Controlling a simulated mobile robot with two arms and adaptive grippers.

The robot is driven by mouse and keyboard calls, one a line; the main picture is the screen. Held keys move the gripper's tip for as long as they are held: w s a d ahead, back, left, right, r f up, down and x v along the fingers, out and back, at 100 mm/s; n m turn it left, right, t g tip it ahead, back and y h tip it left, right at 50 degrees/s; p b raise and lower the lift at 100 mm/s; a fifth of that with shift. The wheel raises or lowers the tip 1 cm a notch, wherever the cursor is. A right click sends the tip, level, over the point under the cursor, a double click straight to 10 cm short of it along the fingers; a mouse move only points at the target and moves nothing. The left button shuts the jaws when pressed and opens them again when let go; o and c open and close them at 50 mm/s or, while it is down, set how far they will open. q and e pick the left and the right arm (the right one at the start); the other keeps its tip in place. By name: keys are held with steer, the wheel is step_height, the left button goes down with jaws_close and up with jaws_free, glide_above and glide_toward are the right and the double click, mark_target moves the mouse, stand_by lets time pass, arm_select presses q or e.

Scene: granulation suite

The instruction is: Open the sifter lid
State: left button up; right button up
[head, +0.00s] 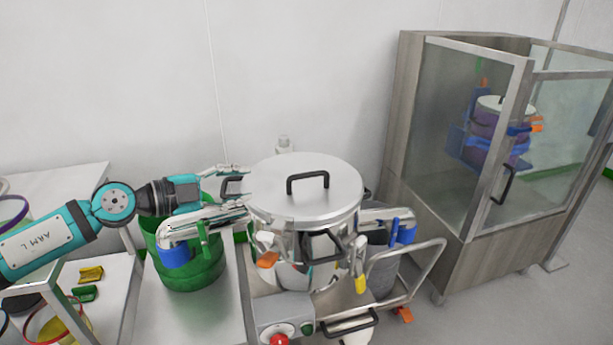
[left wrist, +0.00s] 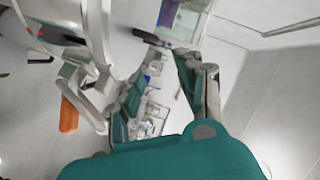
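The sifter lid (head: 335,187) is a round steel disc lying flat on top of the sifter, with a black bar handle (head: 308,178) on its upper face. A second dark handle (head: 226,187) sticks out at the lid's left edge; a dark handle also shows just beyond the fingers in the left wrist view (left wrist: 148,37). My left gripper (head: 238,187) reaches in from the left with its fingers spread near this side handle. The gripper is open in the left wrist view (left wrist: 160,66). I cannot tell whether it touches the handle. My right gripper is not in view.
A green drum (head: 190,262) stands under my left arm, beside a blue-ended outlet pipe. A control box (head: 285,312) with a red button sits in front of the sifter. A glass-doored cabinet (head: 470,130) stands at right. The wall is close behind.

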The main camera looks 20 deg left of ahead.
arm_select(q)
steer(key=p, duration=0.3)
glide_toward(298, 177)
steer(key=shift+w+d+r, duration=0.3)
steer(key=shift+w+d, duration=0.15)
steer(key=shift+w, duration=0.25)
steer(key=x, duration=0.7)
steer(key=f+x, duration=0.1)
steer(key=x, duration=0.3)
steer(key=shift+s+p, duration=0.15)
steer(key=shift+p, duration=0.2)
steer(key=shift+c, duration=0.4)
jaws_close()
